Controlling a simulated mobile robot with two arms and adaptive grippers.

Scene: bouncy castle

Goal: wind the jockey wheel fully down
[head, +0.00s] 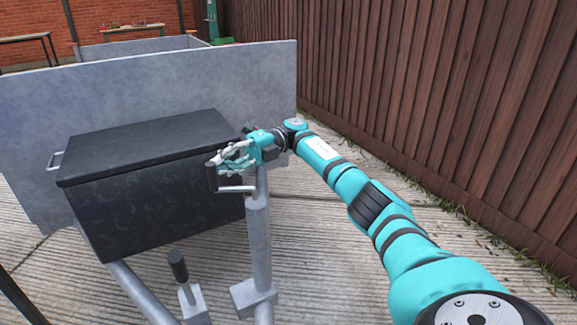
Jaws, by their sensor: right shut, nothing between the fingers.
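The jockey wheel's grey post (259,235) stands upright in front of the trailer, clamped low on the drawbar. Its crank arm (236,189) points left from the top of the post and ends in an upright black grip (211,178). My right gripper (222,160) is at the top of the post, shut and empty, with its fingers pointing left just beside the upper end of the black grip. I cannot tell whether they touch it. The foot of the post and the wheel are out of the picture. My left gripper is not in view.
A black toolbox (160,205) sits on the drawbar directly behind and left of the crank. The grey trailer panel (40,110) rises behind it. A black-topped lever (178,266) stands left of the post. A wooden fence (450,120) runs along the right; concrete lies between.

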